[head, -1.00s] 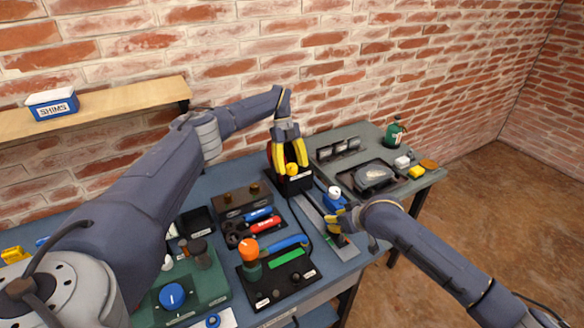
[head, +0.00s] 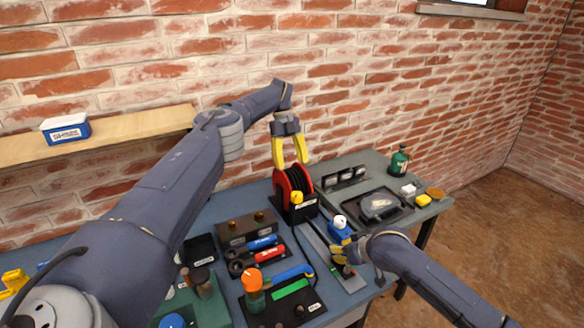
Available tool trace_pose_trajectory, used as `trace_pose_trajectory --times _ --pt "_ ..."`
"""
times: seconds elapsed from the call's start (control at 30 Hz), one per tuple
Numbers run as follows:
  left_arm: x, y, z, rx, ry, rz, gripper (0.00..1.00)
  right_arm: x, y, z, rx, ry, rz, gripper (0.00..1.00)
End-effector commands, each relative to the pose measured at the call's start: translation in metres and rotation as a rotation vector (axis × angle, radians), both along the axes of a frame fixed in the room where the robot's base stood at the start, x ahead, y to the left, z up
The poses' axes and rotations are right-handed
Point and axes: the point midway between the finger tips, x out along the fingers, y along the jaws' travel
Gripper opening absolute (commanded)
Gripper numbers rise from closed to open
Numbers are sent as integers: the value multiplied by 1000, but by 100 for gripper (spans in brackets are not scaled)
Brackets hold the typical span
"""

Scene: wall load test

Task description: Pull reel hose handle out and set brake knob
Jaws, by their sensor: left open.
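The red reel (head: 281,187) with black hose wound on it stands at the back of the bench. A yellow knob (head: 296,197) shows on its front, above a black labelled base (head: 301,213). My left gripper (head: 290,163) is open and empty, its yellow fingers pointing down just above the reel. A thin black line runs from the reel's base toward the front; I cannot tell where it ends. My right gripper (head: 339,256) is low over the metal strip (head: 318,240), beside a blue part with a white top (head: 340,222). Its fingertips are partly hidden by its arm.
A blue-handled tool and an orange-capped green part (head: 253,285) stand at the front. Red and blue tools (head: 268,254) lie left of the strip. A black tray (head: 384,204) and green bottle (head: 399,160) are at the right. A shelf holds a SHIMS box (head: 66,131).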

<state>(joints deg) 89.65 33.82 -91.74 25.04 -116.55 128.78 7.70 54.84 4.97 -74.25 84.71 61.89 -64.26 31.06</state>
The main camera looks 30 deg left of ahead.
Motion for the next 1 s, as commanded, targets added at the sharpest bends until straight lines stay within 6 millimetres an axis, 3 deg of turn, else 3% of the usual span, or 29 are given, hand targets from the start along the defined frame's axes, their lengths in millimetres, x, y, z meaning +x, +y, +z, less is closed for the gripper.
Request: trace_pose_trajectory --times 0.53,0.8,1.0 --pt "-3 0 -7 -1 10 31 59 -2 0 -3 -3 3 1 0" --pt "-14 -4 -26 0 37 209 59 -2 0 -3 -3 3 1 0" --pt "-21 -3 -24 3 26 373 59 -2 0 -3 -3 3 1 0"
